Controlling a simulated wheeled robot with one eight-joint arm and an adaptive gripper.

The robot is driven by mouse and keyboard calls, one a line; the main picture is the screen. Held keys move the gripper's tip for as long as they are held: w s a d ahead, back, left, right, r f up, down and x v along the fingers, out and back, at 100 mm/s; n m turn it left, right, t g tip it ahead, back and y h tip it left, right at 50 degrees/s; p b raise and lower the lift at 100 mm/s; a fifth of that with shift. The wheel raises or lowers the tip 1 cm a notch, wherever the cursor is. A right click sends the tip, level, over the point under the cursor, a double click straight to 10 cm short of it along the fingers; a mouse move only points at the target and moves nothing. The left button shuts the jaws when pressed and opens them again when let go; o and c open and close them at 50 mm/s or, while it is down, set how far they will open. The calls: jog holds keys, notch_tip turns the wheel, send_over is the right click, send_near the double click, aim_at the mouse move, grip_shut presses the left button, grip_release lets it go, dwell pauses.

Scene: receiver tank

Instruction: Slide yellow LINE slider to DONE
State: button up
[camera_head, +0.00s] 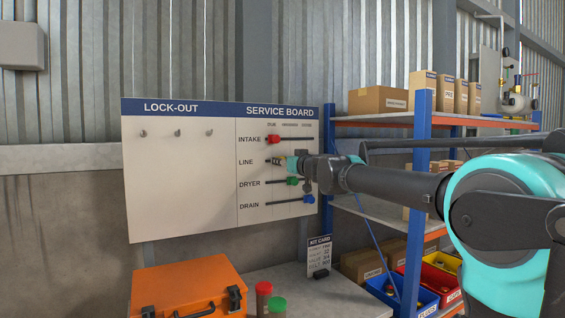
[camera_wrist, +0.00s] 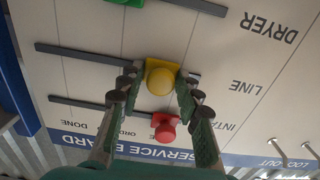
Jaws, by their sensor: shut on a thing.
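The yellow LINE slider (camera_head: 277,161) sits at the left part of its slot on the service board (camera_head: 180,195), beside the LINE label. In the upside-down wrist view its round yellow knob (camera_wrist: 160,81) lies between my fingers. My gripper (camera_wrist: 160,77) is shut on it, with one finger on each side. The dark LINE slot (camera_wrist: 80,57) runs on from the slider toward the DONE column (camera_wrist: 73,120), at the left in the wrist view. In the head view my gripper (camera_head: 290,163) and wrist cover the rest of that slot.
The red INTAKE slider (camera_head: 274,139) is just above, the green DRYER slider (camera_head: 292,181) and blue DRAIN slider (camera_head: 309,199) below. A blue shelf post (camera_head: 417,190) stands right of the board. An orange case (camera_head: 185,287) and kit card (camera_head: 319,256) are on the bench.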

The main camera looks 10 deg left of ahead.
grip_shut()
jog(key=w+d, duration=0.7)
jog(key=d, duration=0.3)
jog(key=shift+d, duration=0.4)
jog(key=shift+w, duration=0.15)
jog(key=o, duration=0.9)
grip_release()
jog(key=shift+d, duration=0.1)
jog(key=v, duration=1.2)
